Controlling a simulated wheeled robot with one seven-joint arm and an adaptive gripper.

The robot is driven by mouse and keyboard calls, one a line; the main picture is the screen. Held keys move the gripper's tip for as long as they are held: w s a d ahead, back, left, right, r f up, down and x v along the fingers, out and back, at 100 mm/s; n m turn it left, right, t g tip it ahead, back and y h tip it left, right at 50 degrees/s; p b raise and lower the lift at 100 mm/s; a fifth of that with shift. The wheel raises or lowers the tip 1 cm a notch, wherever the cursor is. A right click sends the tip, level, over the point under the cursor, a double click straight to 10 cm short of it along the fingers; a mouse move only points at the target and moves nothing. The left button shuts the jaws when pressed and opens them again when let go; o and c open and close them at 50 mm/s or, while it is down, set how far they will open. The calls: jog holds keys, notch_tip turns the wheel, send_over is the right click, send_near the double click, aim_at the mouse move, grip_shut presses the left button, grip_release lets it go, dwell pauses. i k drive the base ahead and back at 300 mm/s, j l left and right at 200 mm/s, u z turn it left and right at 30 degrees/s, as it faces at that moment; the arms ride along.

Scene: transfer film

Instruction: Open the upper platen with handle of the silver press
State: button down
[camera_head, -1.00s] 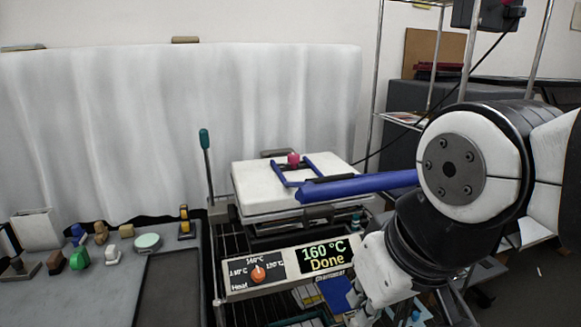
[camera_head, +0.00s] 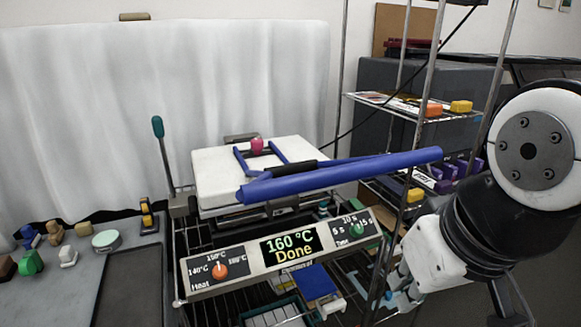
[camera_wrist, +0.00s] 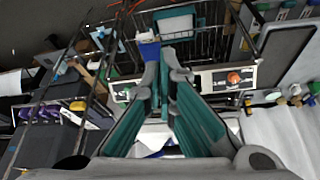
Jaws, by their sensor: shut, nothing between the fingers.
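The silver press (camera_head: 194,274) stands in the middle of the head view, its display reading "160 °C Done". Its white upper platen (camera_head: 215,172) lies about level, over the press body. The long blue handle (camera_head: 345,174) runs from the platen's front out to the right. My gripper (camera_head: 392,292) is low at the right of the press, below and apart from the handle, partly hidden by a rack post. In the wrist view, my gripper's teal-padded fingers (camera_wrist: 166,65) are shut and empty, with the control panel (camera_wrist: 210,83) behind them.
A wire rack (camera_head: 415,108) with orange and yellow blocks stands behind the handle's right end. A lever with a teal grip (camera_head: 158,128) stands left of the press. A grey table (camera_head: 70,285) with small blocks is at the left. A wire shelf lies under the press.

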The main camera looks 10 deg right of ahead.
aim_at(228, 179)
jog(key=j+u, duration=0.85)
